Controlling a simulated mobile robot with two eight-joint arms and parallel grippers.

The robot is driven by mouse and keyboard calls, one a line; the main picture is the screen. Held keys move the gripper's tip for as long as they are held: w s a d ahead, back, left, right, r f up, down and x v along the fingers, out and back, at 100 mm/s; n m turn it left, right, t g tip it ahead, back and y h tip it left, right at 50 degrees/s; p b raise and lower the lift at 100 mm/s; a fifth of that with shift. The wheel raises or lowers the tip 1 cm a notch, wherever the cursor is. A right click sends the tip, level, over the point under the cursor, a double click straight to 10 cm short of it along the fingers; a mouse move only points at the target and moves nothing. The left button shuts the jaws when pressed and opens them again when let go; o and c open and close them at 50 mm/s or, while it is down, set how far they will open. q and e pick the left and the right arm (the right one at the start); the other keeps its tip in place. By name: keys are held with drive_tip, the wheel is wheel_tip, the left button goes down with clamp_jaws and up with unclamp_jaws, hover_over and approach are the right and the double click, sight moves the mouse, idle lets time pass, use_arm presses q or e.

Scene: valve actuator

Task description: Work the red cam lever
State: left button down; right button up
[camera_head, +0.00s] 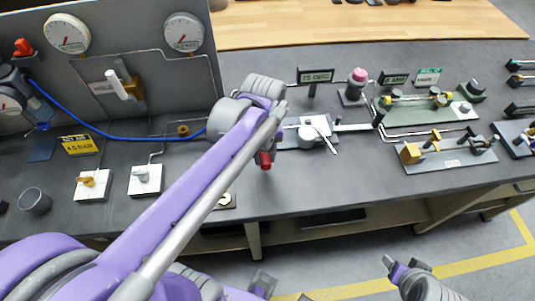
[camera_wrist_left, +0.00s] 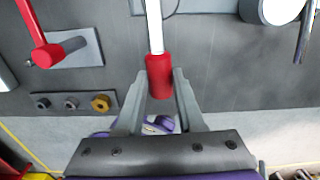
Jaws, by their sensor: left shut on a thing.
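My left gripper (camera_wrist_left: 160,95) is shut on the red grip (camera_wrist_left: 159,75) of a lever with a white shaft (camera_wrist_left: 154,25). The shaft runs up out of the wrist view. In the head view a red piece (camera_head: 264,159) shows beside my left gripper (camera_head: 268,140), whose arm hides most of the lever's place. A second, all-red lever (camera_wrist_left: 31,22) stands on a grey plate at the upper left of the wrist view, apart from the fingers. Which of the two is the cam lever I cannot tell. My right gripper (camera_head: 396,267) is low, off the bench front; its jaws are unclear.
A white round part on a plate (camera_head: 308,132) stands right of my left gripper. Further right are a green fixture (camera_head: 430,110) and a grey plate with brass parts (camera_head: 450,152). A gauge panel (camera_head: 130,65) stands at the left. The bench front (camera_head: 340,190) is bare.

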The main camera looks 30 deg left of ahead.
use_arm(q)
drive_tip(key=c, duration=0.5)
unclamp_jaws()
drive_tip(key=shift+r, duration=0.1)
wheel_tip(320, 180, up, 11)
drive_tip(key=shift+f+p, duration=0.15)
drive_tip(key=shift+p, duration=0.25)
